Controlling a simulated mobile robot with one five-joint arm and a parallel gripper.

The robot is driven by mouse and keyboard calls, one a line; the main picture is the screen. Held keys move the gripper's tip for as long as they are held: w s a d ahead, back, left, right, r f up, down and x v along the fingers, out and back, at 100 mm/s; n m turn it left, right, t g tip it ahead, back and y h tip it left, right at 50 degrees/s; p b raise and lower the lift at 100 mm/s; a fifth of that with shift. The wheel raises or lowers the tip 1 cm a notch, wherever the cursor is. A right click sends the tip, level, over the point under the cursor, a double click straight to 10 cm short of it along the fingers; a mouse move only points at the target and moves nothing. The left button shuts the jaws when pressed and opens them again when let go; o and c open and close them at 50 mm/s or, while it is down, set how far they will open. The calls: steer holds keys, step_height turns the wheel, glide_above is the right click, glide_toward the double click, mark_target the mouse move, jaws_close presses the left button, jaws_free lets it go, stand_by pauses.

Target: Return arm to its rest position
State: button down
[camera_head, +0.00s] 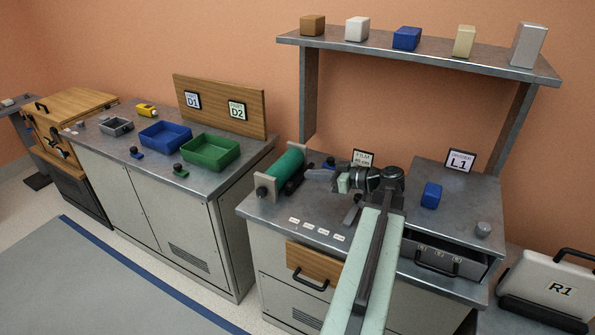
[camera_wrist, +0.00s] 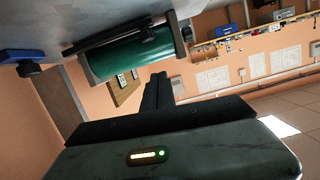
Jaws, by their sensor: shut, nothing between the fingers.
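My arm (camera_head: 368,270) reaches from the bottom of the head view over the right-hand metal bench, and its wrist bends left. My gripper (camera_head: 312,174) points left toward the green roller (camera_head: 284,168), just to the right of it. A gap between them cannot be judged well. In the wrist view the dark fingers of my gripper (camera_wrist: 159,88) are together and empty, with the green roller (camera_wrist: 135,57) beyond them at the upper left. The arm is stretched out over the bench.
On the bench's right stand a raised metal drawer unit (camera_head: 440,255) with a blue block (camera_head: 431,195), and the L1 sign (camera_head: 460,160). A shelf (camera_head: 420,50) with several blocks hangs above. A blue tray (camera_head: 165,136) and green tray (camera_head: 210,152) sit on the left bench.

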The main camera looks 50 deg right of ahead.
steer(key=v, duration=0.3)
steer(key=shift+s, duration=0.1)
